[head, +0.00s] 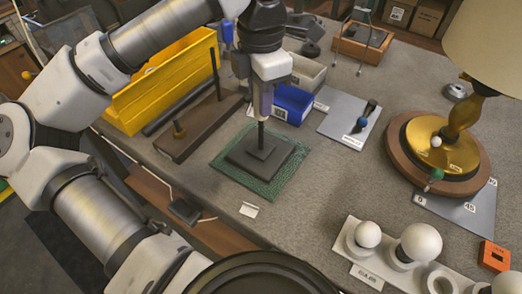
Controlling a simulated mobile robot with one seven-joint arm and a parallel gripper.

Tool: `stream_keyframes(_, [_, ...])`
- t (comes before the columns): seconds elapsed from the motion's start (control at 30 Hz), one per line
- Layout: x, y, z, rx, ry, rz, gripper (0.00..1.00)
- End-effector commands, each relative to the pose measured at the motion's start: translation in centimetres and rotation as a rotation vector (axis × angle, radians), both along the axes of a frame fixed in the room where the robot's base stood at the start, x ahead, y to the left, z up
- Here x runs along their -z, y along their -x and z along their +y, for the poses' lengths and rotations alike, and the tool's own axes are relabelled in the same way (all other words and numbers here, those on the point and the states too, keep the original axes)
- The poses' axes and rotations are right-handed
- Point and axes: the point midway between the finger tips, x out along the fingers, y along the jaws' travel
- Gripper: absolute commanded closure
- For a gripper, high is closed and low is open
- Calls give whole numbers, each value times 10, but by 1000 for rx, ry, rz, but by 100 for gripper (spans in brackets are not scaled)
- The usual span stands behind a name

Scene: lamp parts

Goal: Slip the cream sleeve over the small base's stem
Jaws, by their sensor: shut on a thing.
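The small base (262,160) is a dark square stepped block on a green mat (222,172), with a thin dark upright stem (261,135). My gripper (263,112) points straight down over the stem, its fingers around or just above the stem's upper part. It is shut on what I take to be the cream sleeve, which the fingers largely hide. I cannot tell how far the sleeve is over the stem.
A yellow bin (165,85) and a brown board with a post (195,130) stand left. A blue bin (293,104) is close behind the gripper.

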Motion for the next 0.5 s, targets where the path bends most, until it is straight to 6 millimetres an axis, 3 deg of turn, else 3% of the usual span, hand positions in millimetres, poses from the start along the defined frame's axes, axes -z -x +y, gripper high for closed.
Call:
stream_keyframes(0.1, [9,0,0,0,0,0,100])
stream_keyframes(0.5, [10,0,0,0,0,0,100])
